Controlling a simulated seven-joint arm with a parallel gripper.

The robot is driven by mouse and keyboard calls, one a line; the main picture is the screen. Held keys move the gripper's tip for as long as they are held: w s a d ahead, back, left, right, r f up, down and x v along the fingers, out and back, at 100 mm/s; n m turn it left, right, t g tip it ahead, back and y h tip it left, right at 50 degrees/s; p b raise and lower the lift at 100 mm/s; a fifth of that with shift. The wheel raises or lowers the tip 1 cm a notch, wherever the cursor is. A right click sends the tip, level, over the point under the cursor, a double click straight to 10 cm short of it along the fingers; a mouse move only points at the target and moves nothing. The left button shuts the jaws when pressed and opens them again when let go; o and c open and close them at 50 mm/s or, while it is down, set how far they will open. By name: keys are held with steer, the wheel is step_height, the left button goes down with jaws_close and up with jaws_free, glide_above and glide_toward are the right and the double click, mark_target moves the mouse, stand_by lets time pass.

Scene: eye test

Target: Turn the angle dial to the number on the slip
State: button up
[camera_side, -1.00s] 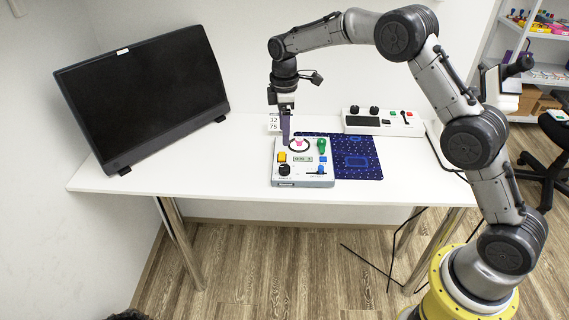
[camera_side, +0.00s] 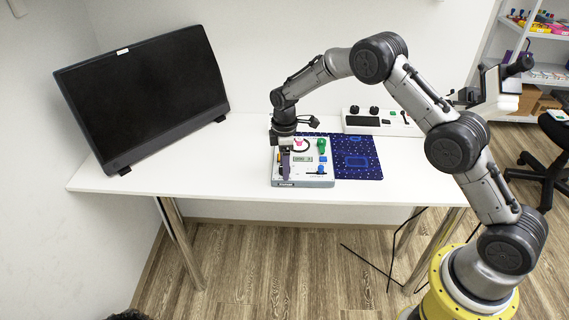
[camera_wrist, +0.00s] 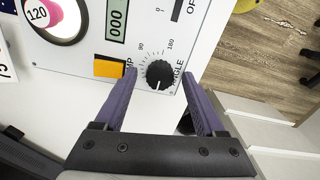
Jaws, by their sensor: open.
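The angle dial (camera_wrist: 160,73) is a black ridged knob on the white panel (camera_wrist: 75,62), with "ANGLE" printed beside it and a scale showing 90 and 180. My gripper (camera_wrist: 159,76) is open, its two purple fingers on either side of the dial; I cannot tell whether they touch it. In the side view my gripper (camera_side: 286,176) is low over the panel's front left corner and hides the dial. A display (camera_wrist: 117,20) reads 000. I cannot make out a slip for certain.
A yellow-orange button (camera_wrist: 108,68) is close beside one finger. The panel also carries a green knob (camera_side: 321,145) and blue parts. A blue patterned mat (camera_side: 358,160), a white control box (camera_side: 380,121) and a monitor (camera_side: 145,95) are on the table. The table's front left is clear.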

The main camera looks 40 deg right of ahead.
jaws_close()
steer(key=shift+r+m, duration=0.1)
steer(key=shift+m, duration=0.2)
steer(key=m, duration=1)
steer(key=shift+m, duration=2.2)
